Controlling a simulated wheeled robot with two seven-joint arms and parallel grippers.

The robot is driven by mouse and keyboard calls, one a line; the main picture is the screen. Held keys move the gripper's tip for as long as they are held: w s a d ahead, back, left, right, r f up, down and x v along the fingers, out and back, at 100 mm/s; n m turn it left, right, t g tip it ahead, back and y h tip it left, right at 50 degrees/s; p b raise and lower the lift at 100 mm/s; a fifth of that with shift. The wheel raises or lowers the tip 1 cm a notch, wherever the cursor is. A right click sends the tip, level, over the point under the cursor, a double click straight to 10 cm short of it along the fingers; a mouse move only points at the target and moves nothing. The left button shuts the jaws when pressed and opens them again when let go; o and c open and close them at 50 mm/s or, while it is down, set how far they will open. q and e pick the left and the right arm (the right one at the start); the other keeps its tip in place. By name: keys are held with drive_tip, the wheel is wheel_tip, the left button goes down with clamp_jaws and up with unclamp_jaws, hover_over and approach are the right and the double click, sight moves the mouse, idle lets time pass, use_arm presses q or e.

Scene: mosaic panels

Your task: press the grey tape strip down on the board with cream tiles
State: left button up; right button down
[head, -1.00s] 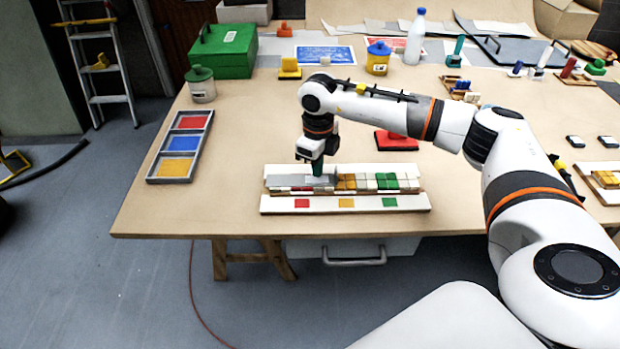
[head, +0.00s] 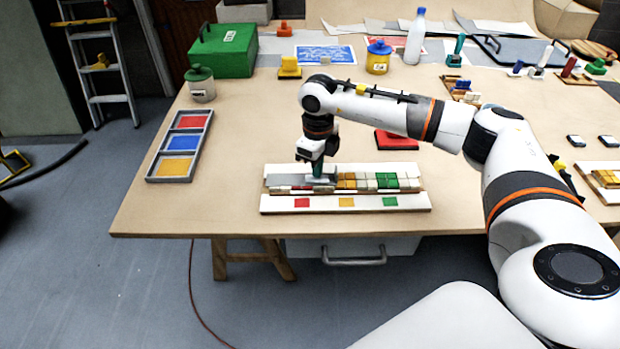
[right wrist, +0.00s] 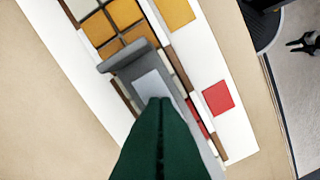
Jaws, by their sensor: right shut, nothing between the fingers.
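The board (head: 342,193) lies near the front edge of the table, with rows of orange, cream and green tiles (head: 386,181). The grey tape strip (head: 287,181) lies over its left part. Red and pale tiles show along the strip's front edge. In the right wrist view the strip (right wrist: 134,70) has a rolled or curled end beside the orange tiles (right wrist: 124,14). My right gripper (head: 317,177) is shut and empty, its green fingers (right wrist: 160,104) pointing down at the strip near that end. Touching seems likely, but the contact is hidden. My left gripper is not in view.
A white bar with red, yellow and green squares (head: 345,202) lies in front of the board. A grey tray with three colours (head: 181,142) is at left.

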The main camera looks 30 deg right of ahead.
sight(316, 179)
drive_tip(key=shift+f+b, duration=0.4)
drive_tip(key=shift+f, duration=0.25)
drive_tip(key=shift+r, duration=0.15)
wheel_tip(316, 179, up, 8)
drive_tip(key=p, duration=0.5)
idle(0.5)
drive_tip(key=shift+a, duration=0.1)
idle(0.3)
